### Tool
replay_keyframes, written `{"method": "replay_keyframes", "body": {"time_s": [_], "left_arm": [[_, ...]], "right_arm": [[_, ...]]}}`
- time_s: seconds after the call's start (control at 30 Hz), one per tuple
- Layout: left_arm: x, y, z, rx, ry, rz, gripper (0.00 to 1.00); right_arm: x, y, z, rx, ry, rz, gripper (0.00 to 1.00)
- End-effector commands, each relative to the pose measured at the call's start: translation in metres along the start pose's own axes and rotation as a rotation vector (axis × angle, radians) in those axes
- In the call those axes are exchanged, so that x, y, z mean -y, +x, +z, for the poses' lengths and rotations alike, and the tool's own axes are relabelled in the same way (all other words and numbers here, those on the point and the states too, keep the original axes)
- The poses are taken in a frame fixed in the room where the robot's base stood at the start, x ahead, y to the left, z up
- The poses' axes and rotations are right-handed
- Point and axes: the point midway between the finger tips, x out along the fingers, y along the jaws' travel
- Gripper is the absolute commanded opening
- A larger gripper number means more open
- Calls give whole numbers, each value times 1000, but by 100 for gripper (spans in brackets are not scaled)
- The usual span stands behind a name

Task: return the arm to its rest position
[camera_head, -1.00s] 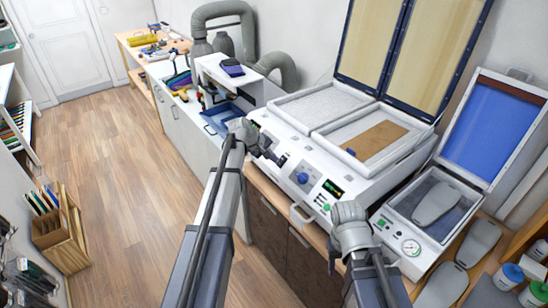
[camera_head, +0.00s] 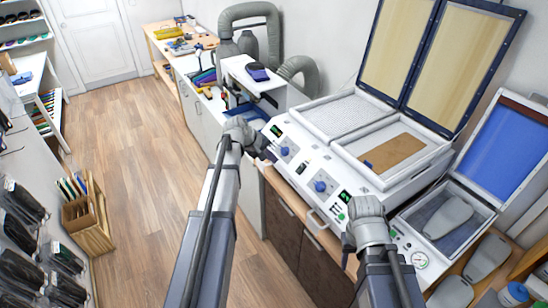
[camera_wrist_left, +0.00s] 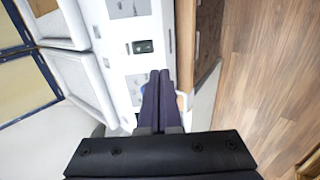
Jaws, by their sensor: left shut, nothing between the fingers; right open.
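My left gripper (camera_head: 262,156) is at the near-left end of the white two-bay machine (camera_head: 325,180), beside its control panel. In the left wrist view its two dark fingers (camera_wrist_left: 156,100) are together with nothing between them, in front of the panel. I cannot tell if they touch it. My right gripper (camera_head: 348,252) is mostly hidden behind its own grey wrist, above the bench front near the machine's right end. A dark finger shows there and the gripper is open.
The machine's framed lids (camera_head: 440,62) stand raised. To its right a press with a blue lid (camera_head: 505,150) is open over a grey insole (camera_head: 447,217). More grey insoles (camera_head: 487,258) lie on the bench. A wooden rack (camera_head: 88,225) stands left. The wood floor (camera_head: 145,190) is clear.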

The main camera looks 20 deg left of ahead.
Motion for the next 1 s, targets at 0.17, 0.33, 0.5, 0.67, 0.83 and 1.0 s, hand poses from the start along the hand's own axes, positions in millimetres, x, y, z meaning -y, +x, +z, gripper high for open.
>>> {"method": "replay_keyframes", "body": {"time_s": [0.17,0.33,0.5,0.67,0.83,1.0], "left_arm": [[0,0,0,0,0,0,0],[1,4,4,3,8,-4,0],[21,44,60,52,144,-78,0],[65,100,157,143,419,-223,0],[124,140,249,239,733,-387,0],[179,159,310,313,992,-526,0]], "right_arm": [[0,0,0,0,0,0,50],[0,3,0,0,-1,0,50],[3,38,-2,-1,-4,1,50],[8,94,-6,-2,-12,2,50],[13,149,-10,-3,-20,3,50],[17,192,-12,-4,-27,5,50]]}}
